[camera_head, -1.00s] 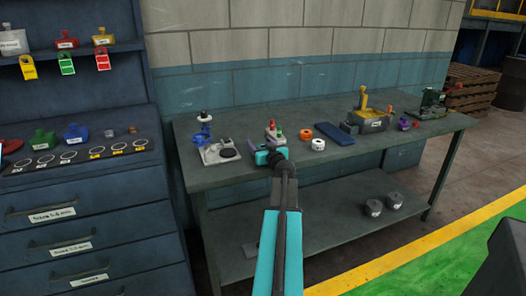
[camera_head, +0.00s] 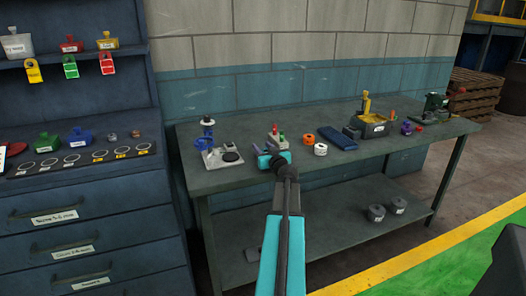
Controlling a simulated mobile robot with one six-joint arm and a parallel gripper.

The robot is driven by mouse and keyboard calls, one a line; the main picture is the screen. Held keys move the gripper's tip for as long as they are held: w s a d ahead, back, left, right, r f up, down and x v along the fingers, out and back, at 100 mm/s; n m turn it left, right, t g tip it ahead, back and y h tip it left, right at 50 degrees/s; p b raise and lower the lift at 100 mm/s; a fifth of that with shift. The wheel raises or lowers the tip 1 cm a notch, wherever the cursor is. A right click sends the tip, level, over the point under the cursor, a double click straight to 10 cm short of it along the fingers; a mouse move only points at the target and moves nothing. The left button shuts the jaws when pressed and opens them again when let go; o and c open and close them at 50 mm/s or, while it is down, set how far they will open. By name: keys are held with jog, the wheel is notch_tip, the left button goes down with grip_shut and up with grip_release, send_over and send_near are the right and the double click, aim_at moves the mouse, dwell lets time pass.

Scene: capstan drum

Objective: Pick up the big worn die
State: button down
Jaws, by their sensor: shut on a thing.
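My gripper (camera_head: 270,161) is at the end of my teal arm. In the picture it overlaps the front edge of the workbench (camera_head: 230,180), just below the small grey block with red and green parts (camera_head: 277,141). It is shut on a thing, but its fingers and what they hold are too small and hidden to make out. I cannot pick out the big worn die for sure. Two small dull pieces stand on the cabinet ledge, a grey one (camera_head: 112,135) and a brown one (camera_head: 135,134).
The workbench also bears a grey fixture (camera_head: 216,161), an orange roll (camera_head: 307,140), a white roll (camera_head: 320,149), a dark blue pad (camera_head: 338,138) and a yellow-grey machine (camera_head: 368,124). The cabinet (camera_head: 60,220) stands left.

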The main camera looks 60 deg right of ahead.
jog(key=shift+r, duration=0.2)
jog(key=shift+r, duration=1.2)
jog(key=b+v, duration=0.1)
jog(key=v, duration=0.3)
jog(key=w+a+b+v, duration=0.1)
jog(key=v, duration=0.2)
jog(key=b+v, duration=0.1)
jog(key=v, duration=0.3)
jog(key=shift+s+a+r, duration=0.1)
jog(key=shift+a+r, duration=0.3)
jog(key=shift+a, duration=0.2)
jog(key=shift+b+v, duration=0.75)
jog(key=shift+v, duration=0.05)
jog(key=shift+r+b, duration=0.1)
jog(key=shift+b, duration=0.6)
jog(key=shift+b, duration=0.35)
jog(key=a+b, duration=0.1)
jog(key=b, duration=0.6)
jog(key=shift+s, duration=0.15)
jog(key=s+b, duration=0.1)
jog(key=b, duration=0.4)
jog(key=shift+a+r, duration=0.1)
jog(key=shift+a, duration=0.25)
jog(key=shift+s+a+r+b, duration=0.15)
jog(key=shift+b, duration=0.55)
